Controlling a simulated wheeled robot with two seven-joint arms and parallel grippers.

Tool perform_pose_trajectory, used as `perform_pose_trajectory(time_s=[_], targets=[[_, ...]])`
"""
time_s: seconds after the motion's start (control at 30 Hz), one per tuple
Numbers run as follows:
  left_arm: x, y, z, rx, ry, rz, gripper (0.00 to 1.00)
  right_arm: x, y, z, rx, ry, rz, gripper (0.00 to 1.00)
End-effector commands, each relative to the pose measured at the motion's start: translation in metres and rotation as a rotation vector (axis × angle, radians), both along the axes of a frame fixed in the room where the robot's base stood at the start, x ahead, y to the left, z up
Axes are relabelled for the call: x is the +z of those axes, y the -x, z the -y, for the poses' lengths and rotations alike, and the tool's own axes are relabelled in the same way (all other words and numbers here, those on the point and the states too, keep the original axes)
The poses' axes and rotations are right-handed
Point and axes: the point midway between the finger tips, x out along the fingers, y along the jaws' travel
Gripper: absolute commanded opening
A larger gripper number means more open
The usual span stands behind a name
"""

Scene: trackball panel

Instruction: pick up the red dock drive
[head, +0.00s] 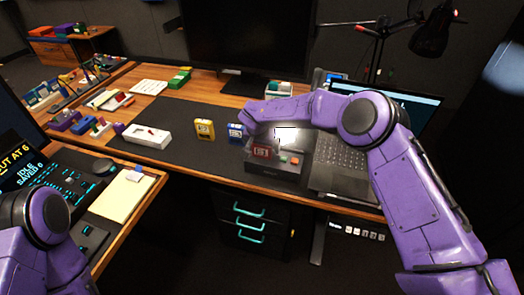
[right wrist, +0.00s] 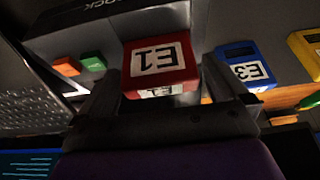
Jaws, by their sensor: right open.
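The red dock drive (head: 262,153), with a white label, sits at the dark dock (head: 270,182) near the table's front edge in the head view. In the right wrist view the red drive (right wrist: 158,62) shows its E1 label upside down. My right gripper (right wrist: 158,86) is open, with one dark finger on each side of the red drive. I cannot tell whether the fingers touch it. In the head view the gripper's fingers are largely hidden by my purple arm. My left arm shows at the lower left, its gripper out of view.
A blue drive (head: 236,131) labelled E3 (right wrist: 243,70) and a yellow drive (head: 205,130) stand left of the dock. The dock has green and orange buttons (head: 289,160). An open laptop (head: 340,155) is close on the right. The dark mat (head: 180,115) is largely clear farther left.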

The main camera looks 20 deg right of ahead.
Motion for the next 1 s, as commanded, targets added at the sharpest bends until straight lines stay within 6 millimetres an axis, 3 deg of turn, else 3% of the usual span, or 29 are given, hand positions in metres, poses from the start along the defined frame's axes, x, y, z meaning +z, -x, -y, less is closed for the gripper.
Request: perform_pose_trajectory(time_s=[0.3,0.47,0.77,1.0], targets=[[0.002,0.000,0.000,0.000,0.000,0.000,0.00,-0.010,-0.004,0.001,0.003,0.000,0.001,0.97],[0.001,0.000,0.000,0.000,0.000,0.000,0.00,-0.009,-0.004,0.001,0.003,0.000,0.001,0.47],[0.000,0.000,0.000,0.000,0.000,0.000,0.00,-0.004,-0.005,0.001,0.002,-0.001,0.004,0.47],[-0.010,0.000,0.000,0.000,0.000,0.000,0.00,0.048,-0.005,0.001,0.001,-0.002,0.007,0.47]])
